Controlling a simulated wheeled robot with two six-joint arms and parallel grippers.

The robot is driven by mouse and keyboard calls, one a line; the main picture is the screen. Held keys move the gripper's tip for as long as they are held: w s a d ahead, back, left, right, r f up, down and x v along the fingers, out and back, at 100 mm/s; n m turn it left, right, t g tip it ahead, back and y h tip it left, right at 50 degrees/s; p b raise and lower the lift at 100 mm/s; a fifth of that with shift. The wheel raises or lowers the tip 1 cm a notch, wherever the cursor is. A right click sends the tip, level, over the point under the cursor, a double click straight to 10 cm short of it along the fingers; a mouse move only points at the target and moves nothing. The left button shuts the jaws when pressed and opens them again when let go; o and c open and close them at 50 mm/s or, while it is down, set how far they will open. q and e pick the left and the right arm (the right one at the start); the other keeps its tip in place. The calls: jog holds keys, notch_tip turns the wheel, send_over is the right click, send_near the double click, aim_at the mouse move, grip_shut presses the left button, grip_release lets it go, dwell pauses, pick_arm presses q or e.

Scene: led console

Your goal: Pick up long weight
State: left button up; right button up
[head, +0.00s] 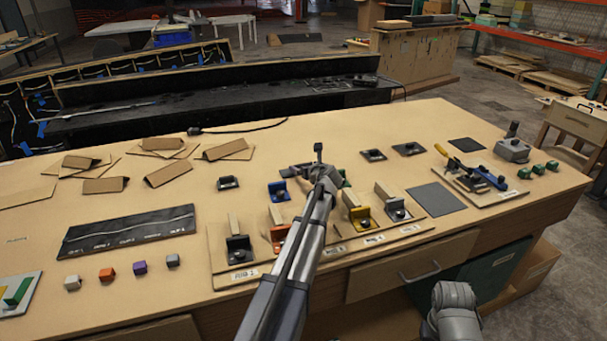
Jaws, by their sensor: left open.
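My left arm reaches up over the middle of the table (340,118). My left gripper (316,168) is open above the table, close to the row of coloured holders, and I see nothing held in it. It partly hides a green holder (345,181). I cannot tell which thing is the long weight. Tan upright blocks stand at the black holder (240,250), the yellow holder (361,220) and the grey holder (397,212). A blue holder (279,191) is just left of the gripper. My right gripper is out of view.
Several small cubes, one orange (106,273), lie at the front left by a dark panel (128,233). Folded cardboard pieces (168,173) lie at the back left. A dark square mat (437,199), a blue-handled tool (489,178) and a grey device (513,148) are on the right.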

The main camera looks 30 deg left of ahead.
pick_arm(q)
jog(key=shift+w+a+f, duration=0.15)
jog(key=shift+w+a, duration=0.05)
jog(key=shift+a, duration=0.05)
jog(key=shift+c, duration=0.7)
grip_shut()
